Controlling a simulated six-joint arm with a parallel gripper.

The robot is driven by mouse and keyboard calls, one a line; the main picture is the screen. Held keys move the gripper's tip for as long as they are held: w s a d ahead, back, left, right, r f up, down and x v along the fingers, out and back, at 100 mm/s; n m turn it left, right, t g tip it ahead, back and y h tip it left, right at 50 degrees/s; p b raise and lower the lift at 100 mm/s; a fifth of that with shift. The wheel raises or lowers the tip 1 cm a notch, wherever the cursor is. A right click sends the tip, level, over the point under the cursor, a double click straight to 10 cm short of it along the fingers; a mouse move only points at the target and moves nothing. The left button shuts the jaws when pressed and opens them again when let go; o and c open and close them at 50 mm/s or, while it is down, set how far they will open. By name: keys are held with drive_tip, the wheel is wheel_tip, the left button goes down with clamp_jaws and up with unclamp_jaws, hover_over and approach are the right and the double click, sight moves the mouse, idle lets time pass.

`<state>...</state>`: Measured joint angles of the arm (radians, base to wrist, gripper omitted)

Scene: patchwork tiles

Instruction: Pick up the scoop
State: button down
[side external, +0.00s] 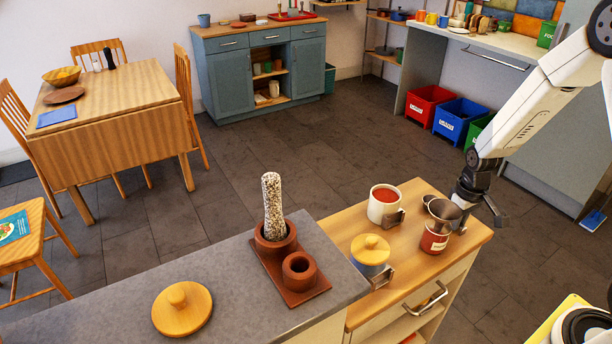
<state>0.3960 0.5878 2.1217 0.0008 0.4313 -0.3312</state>
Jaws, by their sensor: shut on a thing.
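The scoop (443,208) is a grey metal cup shape. It is over the mouth of a small red labelled canister (435,238) on the wooden counter top; I cannot tell whether it touches the canister. My gripper (470,202) is at the scoop's right side, pointing down, and is shut on the scoop. The dark fingers hide the exact place of the grip.
Close by stand a white mug (384,207) with red contents and a jar with a yellow wooden lid (370,247). A brown holder (292,272) with a tall speckled cylinder (273,205) and a round wooden lid (182,308) are on the grey worktop (110,318).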

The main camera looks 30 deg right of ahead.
drive_tip(key=shift+r, duration=0.1)
wheel_tip(320, 180, up, 10)
idle(0.9)
idle(1.3)
drive_tip(key=w+a+r+n+g+h, duration=0.1)
drive_tip(key=w+a+r+n+g, duration=0.2)
drive_tip(key=a, duration=0.6)
drive_tip(key=shift+w+r+n+h, duration=0.3)
drive_tip(key=shift+w+r+n, duration=0.75)
drive_tip(key=shift+w+n, duration=0.6)
drive_tip(key=shift+w+f, duration=0.1)
drive_tip(key=shift+w, duration=0.15)
